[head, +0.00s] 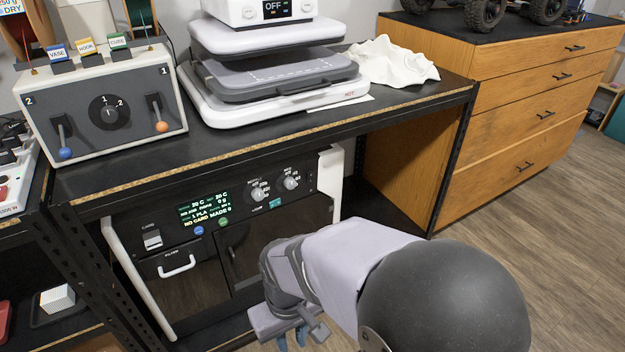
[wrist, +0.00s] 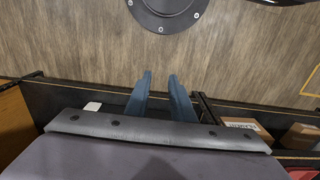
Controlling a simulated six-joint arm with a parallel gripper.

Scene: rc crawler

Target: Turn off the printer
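The printer (head: 238,181) sits under the black-topped bench, with a dark front panel in a white frame. Its lit display (head: 203,208) shows green and white text, including "NO CARD". Two grey knobs (head: 258,192) are right of the display. A blue button (head: 199,230) and a green button (head: 223,222) lie below it. A light rocker or slot (head: 152,239) labelled "CARD" is at left, above a drawer with a white handle (head: 177,266). My gripper (head: 291,340) is low in front of the printer, apart from it. In the wrist view its blue fingers (wrist: 161,80) are apart and empty.
A grey box with levers (head: 100,105), a heat press (head: 275,75) and a white cloth (head: 392,62) stand on the bench. A wooden drawer cabinet (head: 530,90) is at right. The wrist view shows floor and cardboard boxes (wrist: 245,128).

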